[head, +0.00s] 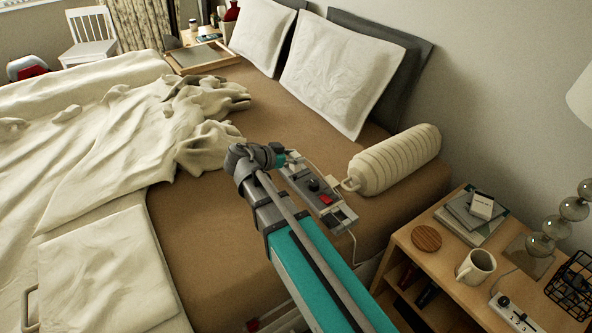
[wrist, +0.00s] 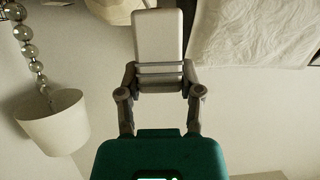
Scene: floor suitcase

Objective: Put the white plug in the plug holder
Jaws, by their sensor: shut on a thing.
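My gripper (wrist: 159,76) is shut on the white plug (wrist: 158,40), a pale rounded block that stands out beyond the fingers in the wrist view. In the head view, my gripper (head: 286,157) is small and at the far end of my arm. The white plug (head: 295,157) shows there as a small pale shape. It appears at or over the far end of a long grey panel on the bed, which looks like the plug holder (head: 322,192). The panel has dark sockets or knobs and a red part. I cannot tell whether the plug touches it. My arm hides part of its left side.
A ribbed cream bolster (head: 395,160) lies just right of the panel. Pillows (head: 340,70) stand behind, and a crumpled blanket (head: 190,125) lies left. A nightstand (head: 420,255) at lower right holds a mug (head: 476,266), books and a lamp. Brown sheet is bare left of my arm.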

